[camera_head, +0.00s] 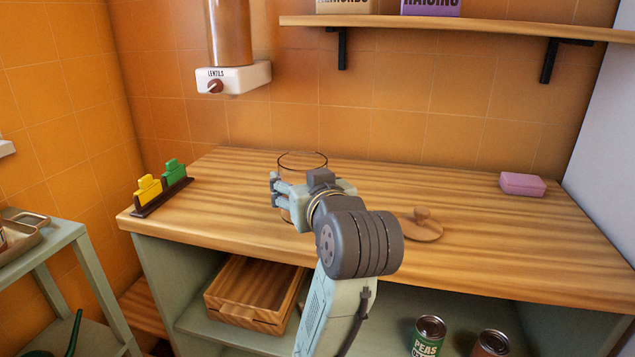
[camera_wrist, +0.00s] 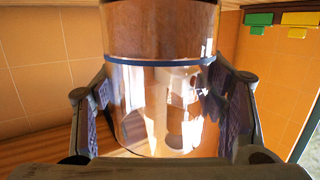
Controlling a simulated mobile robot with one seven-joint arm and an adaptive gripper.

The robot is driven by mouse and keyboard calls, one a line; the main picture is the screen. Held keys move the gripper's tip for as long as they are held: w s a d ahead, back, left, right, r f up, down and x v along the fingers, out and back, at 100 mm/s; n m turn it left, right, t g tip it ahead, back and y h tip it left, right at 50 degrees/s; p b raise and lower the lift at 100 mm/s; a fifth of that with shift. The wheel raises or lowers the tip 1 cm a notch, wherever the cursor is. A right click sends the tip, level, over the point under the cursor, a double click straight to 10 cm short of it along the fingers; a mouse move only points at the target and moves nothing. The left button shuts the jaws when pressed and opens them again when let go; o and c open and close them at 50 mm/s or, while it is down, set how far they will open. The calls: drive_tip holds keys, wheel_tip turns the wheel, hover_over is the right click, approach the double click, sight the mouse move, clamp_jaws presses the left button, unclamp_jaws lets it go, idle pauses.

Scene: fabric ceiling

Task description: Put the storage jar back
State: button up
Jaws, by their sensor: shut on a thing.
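The storage jar (camera_head: 303,163) is clear glass with a thin dark rim, upright at the counter's back middle. Its mouth looks uncovered. In the wrist view, which looks upside down, the jar (camera_wrist: 160,100) shows a blue band with brown contents up to about that band. My gripper (camera_head: 285,192) is shut on the jar, one finger on each side; both fingers also show in the wrist view (camera_wrist: 160,115). My wrist hides much of the jar's lower part, so I cannot tell if its base touches the counter. A round wooden lid (camera_head: 421,227) with a knob lies right of my wrist.
A lentils dispenser (camera_head: 233,78) hangs on the wall above the counter (camera_head: 450,195). A rack with yellow and green clips (camera_head: 162,195) stands left, a pink block (camera_head: 522,184) right. A wall shelf (camera_head: 450,27) holds boxes. Below are a wooden drawer box (camera_head: 250,293) and cans (camera_head: 429,335).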

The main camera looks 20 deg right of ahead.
drive_tip(key=shift+w+d+f+p, duration=0.45)
drive_tip(key=shift+w+d+f, duration=0.45)
drive_tip(key=shift+w, duration=0.65)
drive_tip(key=shift+w+d+f+p, duration=0.5)
drive_tip(key=shift+w+d, duration=0.6)
drive_tip(key=shift+w, duration=0.5)
drive_tip(key=shift+w+d+f+p, duration=0.35)
drive_tip(key=shift+w+d+f, duration=0.55)
drive_tip(key=shift+w, duration=0.65)
drive_tip(key=shift+d, duration=0.1)
drive_tip(key=o, duration=1.6)
drive_tip(key=shift+f, duration=0.15)
drive_tip(key=shift+r, duration=0.3)
drive_tip(key=s, duration=0.4)
drive_tip(key=s+r+b, duration=0.1)
drive_tip(key=s, duration=0.3)
drive_tip(key=s+r, duration=0.1)
drive_tip(key=s, duration=0.2)
drive_tip(key=shift+s+a+r+b, duration=0.1)
drive_tip(key=shift+s+a+b, duration=0.2)
drive_tip(key=shift+s+b, duration=0.1)
